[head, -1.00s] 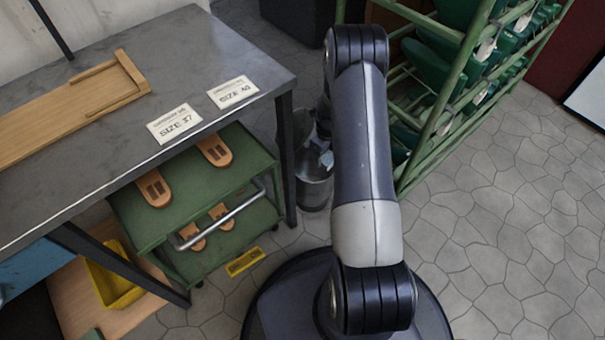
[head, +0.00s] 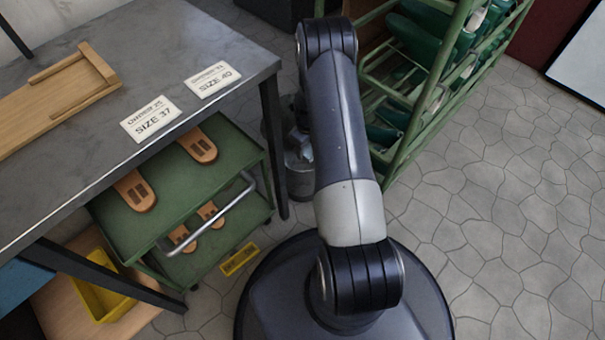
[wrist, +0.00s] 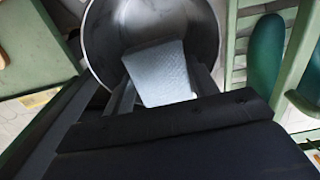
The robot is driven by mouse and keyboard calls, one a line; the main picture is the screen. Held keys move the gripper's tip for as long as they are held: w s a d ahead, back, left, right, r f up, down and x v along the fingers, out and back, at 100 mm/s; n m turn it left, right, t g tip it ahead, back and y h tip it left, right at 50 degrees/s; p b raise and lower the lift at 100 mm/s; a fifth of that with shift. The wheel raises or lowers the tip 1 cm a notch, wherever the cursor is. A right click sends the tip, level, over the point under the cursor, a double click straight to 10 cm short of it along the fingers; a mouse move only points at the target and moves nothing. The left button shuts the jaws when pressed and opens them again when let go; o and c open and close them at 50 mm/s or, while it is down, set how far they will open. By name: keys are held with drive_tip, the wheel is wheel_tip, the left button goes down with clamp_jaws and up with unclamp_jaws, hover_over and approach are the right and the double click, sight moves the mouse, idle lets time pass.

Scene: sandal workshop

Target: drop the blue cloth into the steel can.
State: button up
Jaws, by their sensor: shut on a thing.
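The steel can (head: 301,178) stands on the floor beside the metal table's leg, partly hidden behind my arm in the head view. In the wrist view its round open mouth (wrist: 200,22) fills the upper middle. My gripper (wrist: 165,95) is shut on the blue cloth (wrist: 158,70), which looks pale blue-grey there and hangs over the can's opening. Whether the cloth is below the rim I cannot tell. In the head view a small pale-blue part of the cloth (head: 303,146) shows just at the can's top.
A metal table (head: 200,50) with size cards stands at the left. A green cart (head: 180,185) with sandal soles is under it. A green rack (head: 435,95) stands close on the right of the can. Open stone floor (head: 500,200) lies at the right.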

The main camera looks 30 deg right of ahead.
drive_tip(key=o, duration=1)
drive_tip(key=shift+o, duration=0.2)
drive_tip(key=shift+r, duration=0.1)
wheel_tip(320, 180, up, 11)
drive_tip(key=p, duration=0.3)
drive_tip(key=shift+p, duration=0.4)
drive_tip(key=shift+f, duration=0.2)
